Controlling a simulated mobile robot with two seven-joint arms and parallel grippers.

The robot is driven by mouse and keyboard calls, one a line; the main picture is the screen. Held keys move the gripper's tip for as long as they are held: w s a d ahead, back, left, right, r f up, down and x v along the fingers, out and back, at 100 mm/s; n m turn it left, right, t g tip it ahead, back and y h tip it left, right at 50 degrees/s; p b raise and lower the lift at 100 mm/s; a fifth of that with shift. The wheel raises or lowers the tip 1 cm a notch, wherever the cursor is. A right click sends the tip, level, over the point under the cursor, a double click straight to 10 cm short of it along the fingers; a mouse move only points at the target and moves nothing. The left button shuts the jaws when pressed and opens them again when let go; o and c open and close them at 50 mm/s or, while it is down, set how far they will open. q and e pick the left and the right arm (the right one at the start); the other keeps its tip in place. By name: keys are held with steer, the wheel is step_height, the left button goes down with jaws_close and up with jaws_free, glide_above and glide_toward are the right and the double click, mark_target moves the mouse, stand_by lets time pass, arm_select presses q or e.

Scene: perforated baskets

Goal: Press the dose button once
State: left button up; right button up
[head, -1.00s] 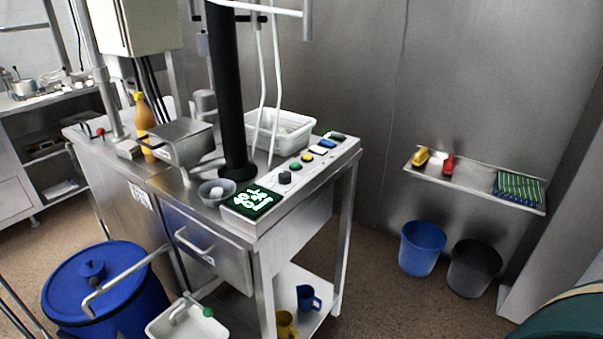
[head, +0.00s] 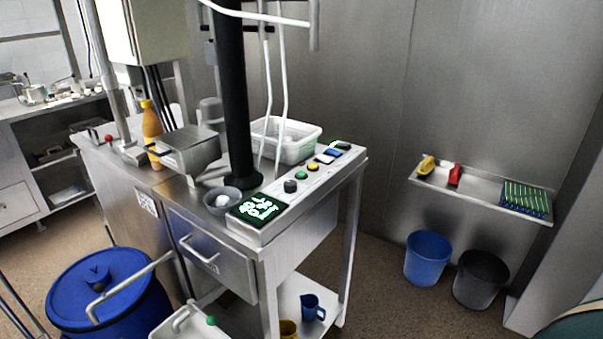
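A control panel (head: 272,215) runs along the right edge of the steel machine's top in the head view. It carries a lit green-on-black display (head: 259,208), a dark knob (head: 290,186), a green button (head: 301,173), a yellow button (head: 313,167), a white part (head: 324,158) and a blue part (head: 332,152). No label is readable, so I cannot tell which is the dose button. Neither of my grippers is in view.
A grey bowl (head: 222,201) and a white perforated basket (head: 285,140) stand beside a black column (head: 236,100). A blue drum (head: 100,300) stands at the lower left. Blue (head: 428,258) and black (head: 481,279) bins stand under a wall shelf (head: 478,191). Floor between machine and bins is clear.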

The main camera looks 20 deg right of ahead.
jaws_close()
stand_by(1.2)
